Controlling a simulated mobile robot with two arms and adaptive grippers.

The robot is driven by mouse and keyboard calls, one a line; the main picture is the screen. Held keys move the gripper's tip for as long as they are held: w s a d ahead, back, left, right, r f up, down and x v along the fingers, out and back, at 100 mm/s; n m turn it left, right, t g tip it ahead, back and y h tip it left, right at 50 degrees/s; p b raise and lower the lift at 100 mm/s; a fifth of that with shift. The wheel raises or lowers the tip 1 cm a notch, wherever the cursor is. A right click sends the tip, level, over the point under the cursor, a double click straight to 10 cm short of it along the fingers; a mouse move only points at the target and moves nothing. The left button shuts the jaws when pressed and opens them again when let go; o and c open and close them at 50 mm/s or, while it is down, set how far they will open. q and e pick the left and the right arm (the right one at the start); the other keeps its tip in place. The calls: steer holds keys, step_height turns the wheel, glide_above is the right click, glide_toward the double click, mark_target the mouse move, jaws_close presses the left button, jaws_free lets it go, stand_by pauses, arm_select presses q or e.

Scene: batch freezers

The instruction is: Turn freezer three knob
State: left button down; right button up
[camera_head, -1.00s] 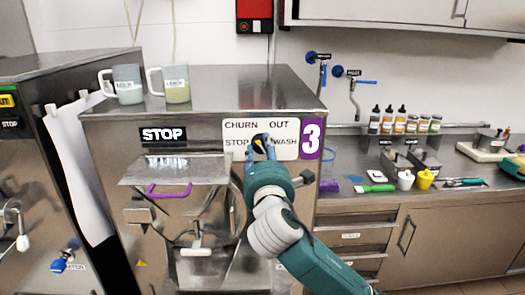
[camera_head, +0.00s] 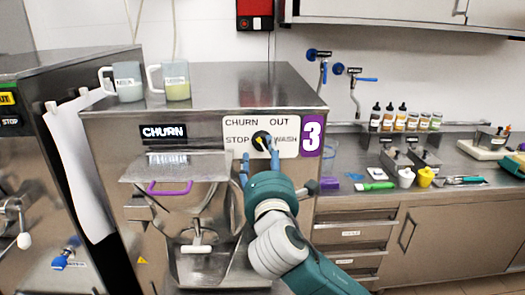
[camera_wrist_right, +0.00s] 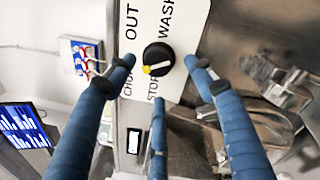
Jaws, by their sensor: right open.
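The freezer three knob (camera_head: 261,140) is round and black with a yellow pointer mark, on a white label plate (camera_head: 233,126) reading CHURN, OUT, STOP and WASH. It also shows in the right wrist view (camera_wrist_right: 158,58), where the yellow mark lies on the side towards the CHURN word. The display (camera_head: 163,132) reads CHURN. My right gripper (camera_head: 260,164) is open and empty just below the knob in the head view. In the right wrist view its blue fingers (camera_wrist_right: 160,75) are spread around the knob's outline, apart from it. My left gripper is not in view.
A purple "3" sign (camera_head: 311,134) is beside the plate. Two mugs (camera_head: 128,82) (camera_head: 176,82) stand on the freezer top. A purple handle (camera_head: 169,189) and a white-handled spout (camera_head: 196,249) are left of my right arm. A counter with bottles (camera_head: 400,120) is at right.

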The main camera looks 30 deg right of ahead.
steer(key=v, duration=0.3)
steer(key=shift+s, duration=0.15)
steer(key=shift+f, duration=0.15)
